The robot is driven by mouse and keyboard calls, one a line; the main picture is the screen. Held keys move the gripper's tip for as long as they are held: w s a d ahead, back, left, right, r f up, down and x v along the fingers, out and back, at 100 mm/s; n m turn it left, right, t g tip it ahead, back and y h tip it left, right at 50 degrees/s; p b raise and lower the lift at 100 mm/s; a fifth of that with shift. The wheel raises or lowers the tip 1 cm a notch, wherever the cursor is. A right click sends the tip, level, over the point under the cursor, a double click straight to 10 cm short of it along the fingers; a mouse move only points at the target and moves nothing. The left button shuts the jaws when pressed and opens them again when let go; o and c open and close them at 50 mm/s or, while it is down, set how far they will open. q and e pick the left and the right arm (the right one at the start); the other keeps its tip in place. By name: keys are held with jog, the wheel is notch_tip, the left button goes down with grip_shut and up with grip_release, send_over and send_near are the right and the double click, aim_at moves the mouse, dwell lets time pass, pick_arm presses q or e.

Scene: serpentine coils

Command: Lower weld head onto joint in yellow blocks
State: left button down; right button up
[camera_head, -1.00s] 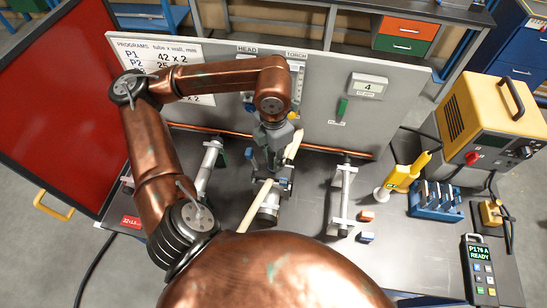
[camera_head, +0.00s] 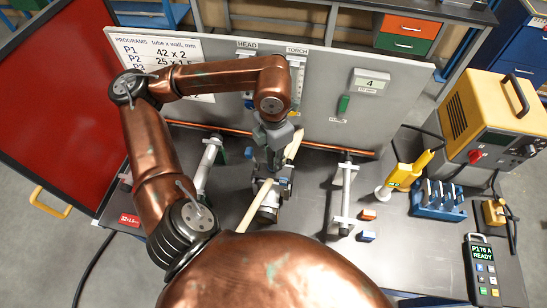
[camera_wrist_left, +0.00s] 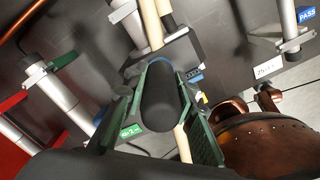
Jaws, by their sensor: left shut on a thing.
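My left gripper (camera_head: 272,150) is over the middle fixture of the bench, pointing down. In the left wrist view its green-edged fingers (camera_wrist_left: 163,100) are shut on the dark cylindrical grip of the weld head (camera_wrist_left: 162,105). The weld head's lower body shows in the head view (camera_head: 268,188) with small blue parts, at a pale tan tube (camera_head: 258,198). The tube (camera_wrist_left: 152,25) also shows beyond the fingers in the wrist view. I cannot tell whether head and tube touch. The joint and yellow blocks are not clearly visible, hidden by gripper and head. My right gripper is not in view.
Grey tube fixtures stand left (camera_head: 207,165) and right (camera_head: 345,190) of the middle one. A grey panel (camera_head: 330,95) rises behind. Right are a yellow tool (camera_head: 408,173), a blue rack (camera_head: 437,200), a yellow power unit (camera_head: 487,115) and a pendant (camera_head: 481,270) reading READY.

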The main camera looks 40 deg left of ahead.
pick_arm(q)
jog(key=shift+f, duration=0.15)
jog(key=c, duration=1.5)
grip_release()
notch_tip(320, 180, up, 12)
jog(key=shift+r, duration=0.1)
